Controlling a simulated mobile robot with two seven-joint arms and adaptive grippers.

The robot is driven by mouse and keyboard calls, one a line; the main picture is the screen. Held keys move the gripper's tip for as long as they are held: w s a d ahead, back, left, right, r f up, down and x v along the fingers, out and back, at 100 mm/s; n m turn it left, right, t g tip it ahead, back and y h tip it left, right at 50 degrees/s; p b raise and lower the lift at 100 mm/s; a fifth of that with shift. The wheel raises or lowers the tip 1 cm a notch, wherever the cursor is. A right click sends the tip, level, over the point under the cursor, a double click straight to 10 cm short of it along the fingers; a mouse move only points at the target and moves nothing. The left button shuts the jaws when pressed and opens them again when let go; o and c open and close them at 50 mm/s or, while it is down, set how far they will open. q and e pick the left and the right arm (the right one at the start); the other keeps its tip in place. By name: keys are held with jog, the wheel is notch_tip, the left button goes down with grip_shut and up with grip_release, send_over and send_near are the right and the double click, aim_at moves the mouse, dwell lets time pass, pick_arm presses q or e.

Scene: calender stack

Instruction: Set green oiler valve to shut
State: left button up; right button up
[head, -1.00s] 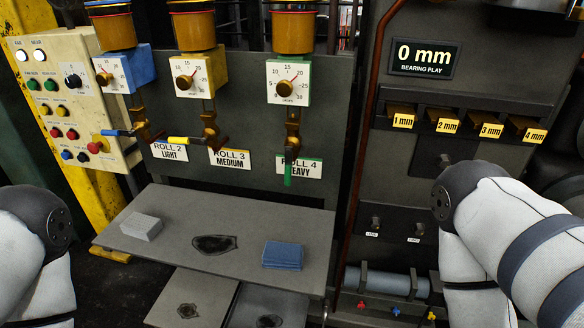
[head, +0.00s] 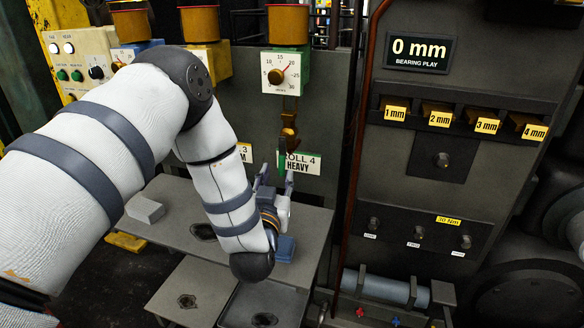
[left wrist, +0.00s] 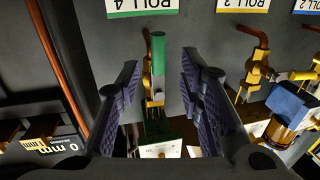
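The green oiler's valve has a green handle (head: 282,157) hanging down from a brass body (head: 289,128), in front of the ROLL 4 HEAVY label (head: 303,164). The green handle also shows in the left wrist view (left wrist: 158,52), in line with its brass pipe. My left gripper (head: 275,180) is just below the handle in the head view. In the left wrist view my left gripper (left wrist: 160,75) is open, with one finger on each side of the handle and visible gaps. Whether it is level with the fingertips in depth is unclear. My right gripper is out of view.
The ROLL 3 valve (left wrist: 258,65) with a yellow handle stands beside it. A shelf (head: 180,190) below holds a grey block (head: 146,209) and a blue block (head: 285,248). A bearing play panel (head: 420,53) rises at right.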

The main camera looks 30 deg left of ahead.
aim_at(281, 168)
pick_arm(q)
jog(key=x, duration=0.6)
jog(key=shift+w+f, duration=0.1)
jog(key=shift+w, duration=0.05)
grip_shut()
